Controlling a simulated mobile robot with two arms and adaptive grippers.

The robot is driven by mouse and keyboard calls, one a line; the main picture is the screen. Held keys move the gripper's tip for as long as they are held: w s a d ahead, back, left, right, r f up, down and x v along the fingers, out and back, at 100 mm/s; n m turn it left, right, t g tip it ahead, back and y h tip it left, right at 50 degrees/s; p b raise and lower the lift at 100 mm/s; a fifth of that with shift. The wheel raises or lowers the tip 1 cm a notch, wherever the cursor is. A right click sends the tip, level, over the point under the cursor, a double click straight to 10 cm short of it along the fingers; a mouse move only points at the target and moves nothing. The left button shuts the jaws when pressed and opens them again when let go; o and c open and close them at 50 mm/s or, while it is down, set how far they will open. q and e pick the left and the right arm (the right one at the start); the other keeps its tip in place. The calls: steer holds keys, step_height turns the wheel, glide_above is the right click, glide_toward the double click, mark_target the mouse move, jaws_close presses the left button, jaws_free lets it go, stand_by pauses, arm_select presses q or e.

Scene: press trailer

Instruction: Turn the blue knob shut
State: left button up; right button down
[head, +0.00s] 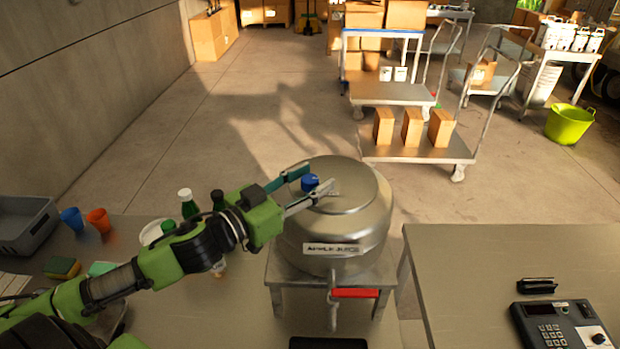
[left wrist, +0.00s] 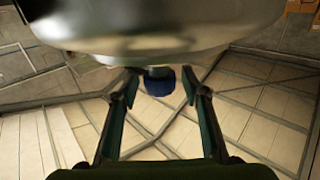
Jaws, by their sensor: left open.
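The blue knob (head: 310,183) sits on the top of a round steel tank (head: 345,240), toward its left side. My left gripper (head: 318,178) reaches over the tank top with its fingers on either side of the knob. In the left wrist view the blue knob (left wrist: 159,82) shows between the two open fingertips, with a small gap visible on each side. The fingers are not closed on it. My right gripper is not in view.
The tank bears a label and stands on a small metal stand (head: 283,281); a red-handled tap (head: 355,293) is at its front. Left are a grey crate (head: 25,232), cups and bottles. A keypad device (head: 560,327) is on the right table. Carts stand behind.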

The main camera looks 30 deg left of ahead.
arm_select(q)
steer(key=shift+c, duration=0.4)
steer(key=c, duration=1)
steer(key=shift+c, duration=0.2)
